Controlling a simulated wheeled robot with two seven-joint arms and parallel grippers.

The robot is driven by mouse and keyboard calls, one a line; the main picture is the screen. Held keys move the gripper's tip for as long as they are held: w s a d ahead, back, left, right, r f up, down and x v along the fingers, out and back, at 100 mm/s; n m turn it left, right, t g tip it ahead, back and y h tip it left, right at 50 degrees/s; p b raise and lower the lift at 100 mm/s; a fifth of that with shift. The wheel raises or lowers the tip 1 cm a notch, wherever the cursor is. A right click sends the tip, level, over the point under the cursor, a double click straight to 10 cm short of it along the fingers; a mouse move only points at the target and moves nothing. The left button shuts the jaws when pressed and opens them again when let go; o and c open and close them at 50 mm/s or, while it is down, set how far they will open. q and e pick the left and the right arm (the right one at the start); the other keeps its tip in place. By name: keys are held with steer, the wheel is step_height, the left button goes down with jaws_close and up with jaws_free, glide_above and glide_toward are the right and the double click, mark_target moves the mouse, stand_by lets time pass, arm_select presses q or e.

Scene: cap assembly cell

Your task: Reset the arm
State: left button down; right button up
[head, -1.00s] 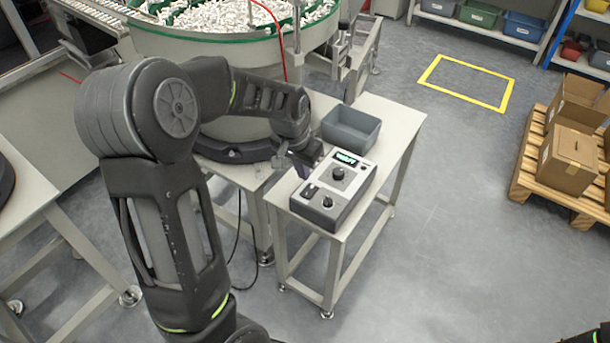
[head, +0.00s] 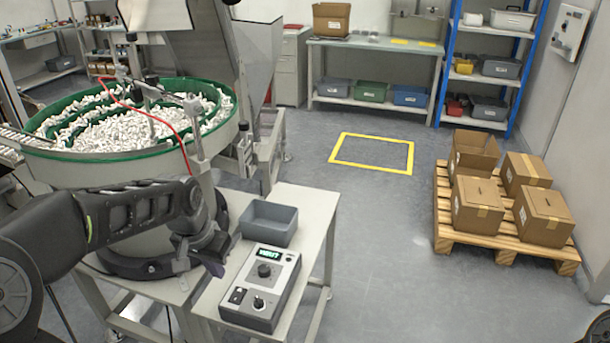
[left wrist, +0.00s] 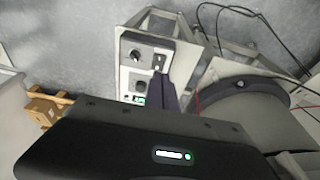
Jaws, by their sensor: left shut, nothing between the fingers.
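My left arm reaches in from the left of the head view, and its gripper (head: 222,258) hangs beside the control box (head: 262,287), near the box's far left side. In the left wrist view the dark fingers of the left gripper (left wrist: 169,95) are together with nothing between them. They overlap the edge of the control box (left wrist: 133,62) in that picture; I cannot tell the height between them. The gripper itself is small and partly lost against dark parts in the head view. My right gripper does not show.
The control box and a grey bin (head: 268,222) stand on a small table (head: 312,215). Behind is a green-rimmed bowl feeder (head: 130,150) full of white parts. A pallet (head: 505,240) with cardboard boxes stands at right. The floor around the yellow square (head: 372,153) is clear.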

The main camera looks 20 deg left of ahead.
arm_select(q)
steer(key=shift+w, duration=0.1)
steer(key=w+d+f+t, duration=0.2)
steer(key=w+d+t, duration=0.15)
steer(key=w, duration=0.25)
steer(key=s+d+f+n+h+p, duration=0.1)
steer(key=s+d+f+h, duration=0.1)
steer(key=d+f, duration=1.25)
steer(key=s+d+f+g, duration=0.2)
steer(key=s+d+f, duration=0.1)
steer(key=s, duration=0.4)
steer(key=s+d+f+g+h+p, duration=0.1)
steer(key=s+d+f, duration=0.3)
steer(key=s+f, duration=0.2)
steer(key=s+d+f+g+h, duration=0.1)
steer(key=s+d+f, duration=0.3)
steer(key=s, duration=0.4)
steer(key=shift+s+d+f+n+g+p, duration=0.15)
steer(key=shift+s+f+n+g+p, duration=0.2)
steer(key=shift+g, duration=0.5)
